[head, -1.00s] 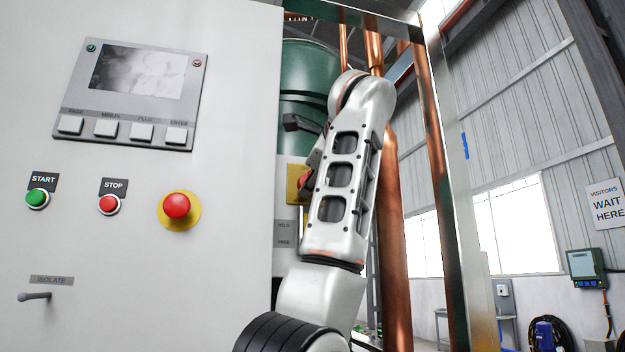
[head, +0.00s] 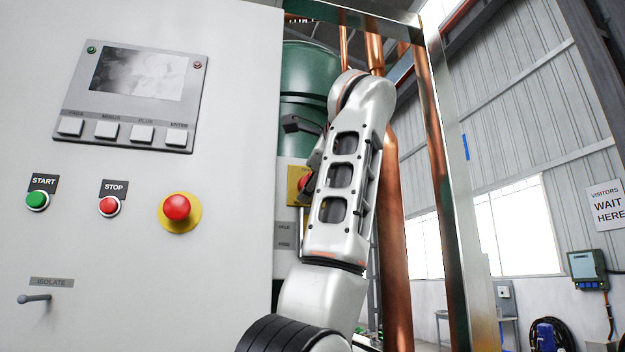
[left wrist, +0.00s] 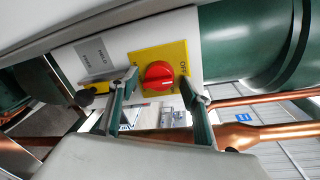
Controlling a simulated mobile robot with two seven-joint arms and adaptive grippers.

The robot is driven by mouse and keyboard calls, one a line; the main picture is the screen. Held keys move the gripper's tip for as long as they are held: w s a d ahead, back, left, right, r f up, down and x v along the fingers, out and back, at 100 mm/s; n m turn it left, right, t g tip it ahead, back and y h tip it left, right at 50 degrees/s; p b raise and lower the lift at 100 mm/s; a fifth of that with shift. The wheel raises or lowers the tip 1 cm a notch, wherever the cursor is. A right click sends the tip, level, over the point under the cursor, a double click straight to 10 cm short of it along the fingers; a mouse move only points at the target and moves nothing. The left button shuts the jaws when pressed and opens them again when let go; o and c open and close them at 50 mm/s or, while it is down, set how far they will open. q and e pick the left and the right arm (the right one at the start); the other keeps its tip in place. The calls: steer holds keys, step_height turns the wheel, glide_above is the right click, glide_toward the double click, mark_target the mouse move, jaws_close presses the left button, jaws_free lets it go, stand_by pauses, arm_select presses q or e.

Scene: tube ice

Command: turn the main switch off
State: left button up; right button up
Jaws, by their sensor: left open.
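The main switch is a red rotary knob (left wrist: 158,75) on a yellow plate (left wrist: 143,57) in the left wrist view. The plate reads OFF on its right side in that picture; other lettering is too small to read. My left gripper (left wrist: 160,88) is open and empty, one finger on each side of the knob's lower part. I cannot tell whether the fingers touch the knob. My right gripper is in neither view.
A grey HELD/FREE plate (left wrist: 92,52) with a black knob (left wrist: 84,98) is beside the switch. The white cabinet front (head: 235,90) has START (head: 37,200), STOP (head: 109,206) and a red mushroom button (head: 177,208). Copper pipes (head: 393,220) and a green tank (head: 304,75) stand behind the arm.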

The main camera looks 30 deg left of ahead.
arm_select(q)
steer(key=v, duration=0.7)
steer(key=shift+s+d, duration=0.1)
stand_by(0.4)
